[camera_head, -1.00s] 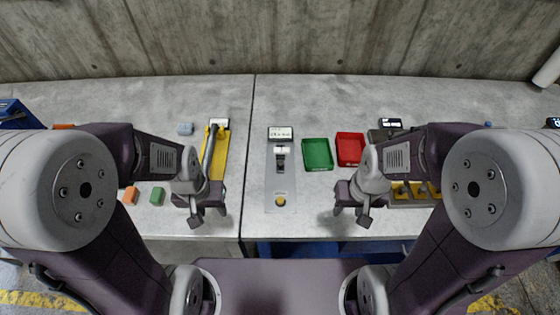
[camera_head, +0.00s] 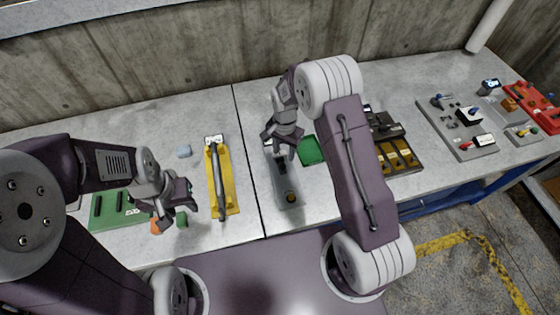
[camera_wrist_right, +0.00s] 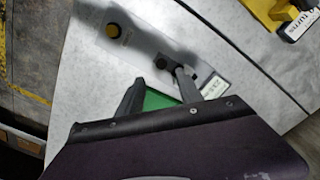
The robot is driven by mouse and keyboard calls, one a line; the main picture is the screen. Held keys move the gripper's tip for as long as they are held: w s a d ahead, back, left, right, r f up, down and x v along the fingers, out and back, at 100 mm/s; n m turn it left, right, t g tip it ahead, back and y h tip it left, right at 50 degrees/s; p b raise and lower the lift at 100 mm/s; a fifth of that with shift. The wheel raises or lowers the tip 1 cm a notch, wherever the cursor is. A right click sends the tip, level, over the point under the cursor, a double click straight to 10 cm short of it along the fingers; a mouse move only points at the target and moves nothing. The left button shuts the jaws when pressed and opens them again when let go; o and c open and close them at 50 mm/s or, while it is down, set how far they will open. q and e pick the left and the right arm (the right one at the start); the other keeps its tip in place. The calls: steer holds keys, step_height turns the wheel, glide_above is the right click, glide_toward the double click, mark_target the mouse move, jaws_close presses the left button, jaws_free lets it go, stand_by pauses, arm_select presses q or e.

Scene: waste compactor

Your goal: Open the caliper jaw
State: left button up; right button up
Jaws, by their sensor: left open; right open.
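No part is plainly recognisable as a caliper jaw. My left gripper (camera_head: 182,208) is open and empty at the left, apart from the plate.
A yellow fixture (camera_head: 228,188) with a grey bar stands left of the plate. A green tray (camera_head: 311,150) is just right of my right gripper. A dark fixture with yellow parts (camera_head: 401,155) and a grey panel (camera_head: 482,151) lie further right. The concrete wall closes the back.

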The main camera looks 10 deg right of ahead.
mark_target(283, 165)
steer(key=f, duration=0.2)
steer(key=f+p, duration=0.1)
steer(key=f, duration=0.2)
steer(key=f+p, duration=0.1)
steer(key=f, duration=0.1)
steer(key=shift+a+f, duration=0.15)
steer(key=shift+a, duration=0.2)
steer(key=shift+d+f, duration=0.25)
steer(key=shift+a, duration=0.1)
jaws_close()
steer(key=shift+w, duration=0.1)
stand_by(0.4)
